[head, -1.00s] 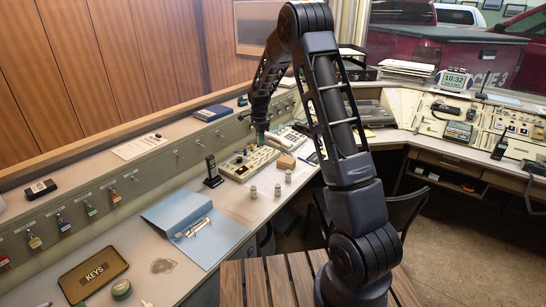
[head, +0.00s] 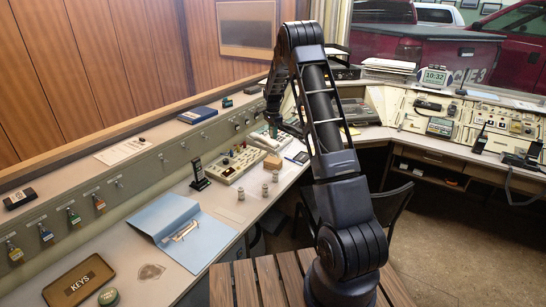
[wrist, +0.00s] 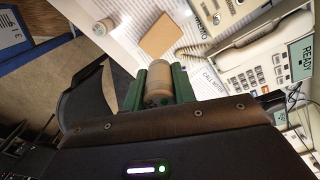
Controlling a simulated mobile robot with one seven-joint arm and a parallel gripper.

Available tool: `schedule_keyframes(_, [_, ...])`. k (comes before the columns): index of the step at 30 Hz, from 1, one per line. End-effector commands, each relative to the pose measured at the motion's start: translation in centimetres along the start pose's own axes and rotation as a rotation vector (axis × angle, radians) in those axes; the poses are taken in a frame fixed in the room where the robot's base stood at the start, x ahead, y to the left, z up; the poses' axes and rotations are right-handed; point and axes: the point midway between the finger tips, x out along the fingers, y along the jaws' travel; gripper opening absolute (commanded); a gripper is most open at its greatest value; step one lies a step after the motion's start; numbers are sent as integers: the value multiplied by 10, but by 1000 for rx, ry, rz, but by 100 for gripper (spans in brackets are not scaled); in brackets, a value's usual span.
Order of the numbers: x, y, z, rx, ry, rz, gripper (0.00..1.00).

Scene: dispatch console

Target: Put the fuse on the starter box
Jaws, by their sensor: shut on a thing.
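My gripper (wrist: 160,88) has green fingers and is shut on a tan cylinder with pale ends, the fuse (wrist: 158,80), in the wrist view. In the head view my gripper (head: 273,131) hangs above the desk, behind the small tan box; the fuse in it is too small to make out there. That box, seemingly the starter box (head: 272,161), stands on the desk right of the button panel. In the wrist view its flat tan top (wrist: 161,36) shows beyond the fuse, apart from it.
Several small pale cylinders stand on the desk, one (head: 241,194) near the front edge; one (wrist: 103,25) shows in the wrist view. A button panel (head: 232,165), a black handset (head: 199,173), a blue folder (head: 183,230) and a white telephone (wrist: 262,60) are around.

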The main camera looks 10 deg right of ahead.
Motion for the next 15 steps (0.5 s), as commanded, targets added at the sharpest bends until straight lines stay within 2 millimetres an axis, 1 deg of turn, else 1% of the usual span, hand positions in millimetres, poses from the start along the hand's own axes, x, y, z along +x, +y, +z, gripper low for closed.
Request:
schedule_keyframes(1, [12,0,0,0,-1,2,3])
schedule_keyframes(3, [28,0,0,0,-1,2,3])
schedule_keyframes(9, [68,0,0,2,-1,1,3])
schedule_keyframes(12, [81,0,0,2,-1,1,3])
schedule_keyframes(15, [87,0,0,1,0,-1,3])
